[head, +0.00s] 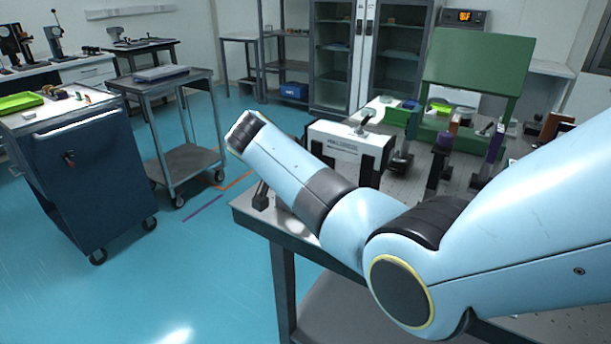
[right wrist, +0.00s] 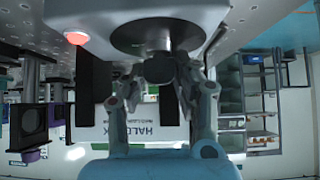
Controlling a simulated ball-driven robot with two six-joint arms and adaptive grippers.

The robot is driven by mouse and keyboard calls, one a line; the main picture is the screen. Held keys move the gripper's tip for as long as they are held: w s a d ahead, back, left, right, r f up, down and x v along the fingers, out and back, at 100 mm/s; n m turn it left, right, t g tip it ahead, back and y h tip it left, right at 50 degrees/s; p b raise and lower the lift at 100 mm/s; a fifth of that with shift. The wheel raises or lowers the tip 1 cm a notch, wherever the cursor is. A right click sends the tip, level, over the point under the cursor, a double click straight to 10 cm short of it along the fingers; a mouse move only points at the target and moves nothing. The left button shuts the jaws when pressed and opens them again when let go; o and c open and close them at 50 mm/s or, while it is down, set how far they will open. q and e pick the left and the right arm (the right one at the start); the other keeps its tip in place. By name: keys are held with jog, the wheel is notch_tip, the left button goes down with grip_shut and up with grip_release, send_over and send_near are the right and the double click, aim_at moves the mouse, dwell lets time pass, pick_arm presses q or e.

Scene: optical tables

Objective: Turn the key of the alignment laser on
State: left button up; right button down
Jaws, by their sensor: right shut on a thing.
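The alignment laser appears to be the white box (head: 335,140) between black brackets on the optical table in the head view. In the right wrist view, a pale housing (right wrist: 120,12) fills the top, with a glowing red lamp (right wrist: 77,38) and a round dark dial (right wrist: 130,37). My right gripper (right wrist: 160,72) reaches up to the dial's middle and is shut on the key (right wrist: 158,45), which its fingertips partly cover. The key's exact angle is hard to tell. In the head view my right arm crosses the front and its gripper is hidden. My left gripper is in neither view.
The optical table (head: 245,207) also carries dark posts (head: 440,160) and a green panel (head: 475,70) right of the laser. A blue cabinet (head: 85,180) and a grey cart (head: 185,165) stand at left. Blue floor lies free between cart and table.

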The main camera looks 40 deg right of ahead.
jog(key=c, duration=1)
grip_release()
jog(key=shift+o, duration=0.2)
jog(key=v, duration=0.7)
jog(key=shift+a, duration=0.2)
jog(key=shift+s+r, duration=0.1)
jog(key=shift+s, duration=0.05)
